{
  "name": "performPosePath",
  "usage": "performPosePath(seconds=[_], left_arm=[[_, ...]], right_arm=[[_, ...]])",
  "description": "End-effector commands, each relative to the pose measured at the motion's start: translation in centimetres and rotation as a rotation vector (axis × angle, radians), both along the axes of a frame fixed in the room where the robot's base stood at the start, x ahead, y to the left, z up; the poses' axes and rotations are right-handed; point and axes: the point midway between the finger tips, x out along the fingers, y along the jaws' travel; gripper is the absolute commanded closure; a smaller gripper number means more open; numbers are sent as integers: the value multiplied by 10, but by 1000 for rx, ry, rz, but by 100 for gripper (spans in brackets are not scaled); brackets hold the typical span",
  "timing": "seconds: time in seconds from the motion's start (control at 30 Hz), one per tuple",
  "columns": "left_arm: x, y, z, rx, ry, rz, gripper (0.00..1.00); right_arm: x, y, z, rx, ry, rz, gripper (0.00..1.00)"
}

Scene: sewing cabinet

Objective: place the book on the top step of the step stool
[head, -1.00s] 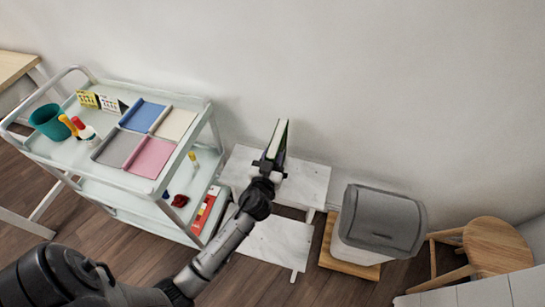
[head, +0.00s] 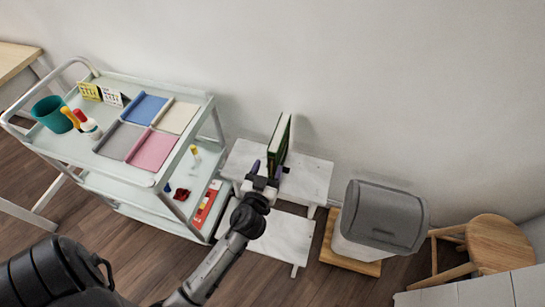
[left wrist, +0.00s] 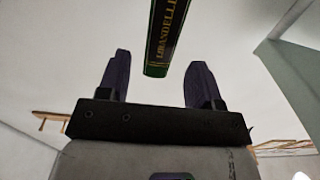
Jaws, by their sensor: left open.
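The book (head: 279,143), dark green with pale pages, stands upright on the white marbled top step (head: 312,180) of the step stool, near the wall. In the left wrist view its dark spine (left wrist: 166,38) with gold lettering shows beyond the fingers. My left gripper (head: 266,170) is open in front of the book, its fingers apart. In the left wrist view a gap shows between the book's lower end and the open left gripper (left wrist: 157,82). The stool's lower step (head: 285,240) is partly behind my arm. My right gripper is not in view.
A pale cart (head: 160,178) with folded cloths and small bottles stands to the left of the stool. A grey-lidded bin (head: 383,215) and a wooden stool (head: 497,243) stand to the right. The wall is close behind the book.

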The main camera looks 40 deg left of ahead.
Motion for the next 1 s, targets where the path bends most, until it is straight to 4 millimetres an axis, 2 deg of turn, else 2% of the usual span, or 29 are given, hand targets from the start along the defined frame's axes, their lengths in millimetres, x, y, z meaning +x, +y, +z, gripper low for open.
performPosePath(seconds=[0.1, 0.23, 0.5, 0.67, 0.83, 1.0], left_arm=[[-19, -9, -2, -3, 1, 1, 41], [-33, -16, -2, -3, 1, 0, 41], [-45, -22, 0, 0, -1, 0, 41], [-54, -17, -5, -17, 52, 26, 41], [-87, -9, -34, -93, 311, 61, 41], [-137, -30, -71, -160, 700, -61, 41]], right_arm=[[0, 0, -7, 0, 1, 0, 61], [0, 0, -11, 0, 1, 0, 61], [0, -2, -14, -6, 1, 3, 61], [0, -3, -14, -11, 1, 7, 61], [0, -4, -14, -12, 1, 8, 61], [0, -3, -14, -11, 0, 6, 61]])
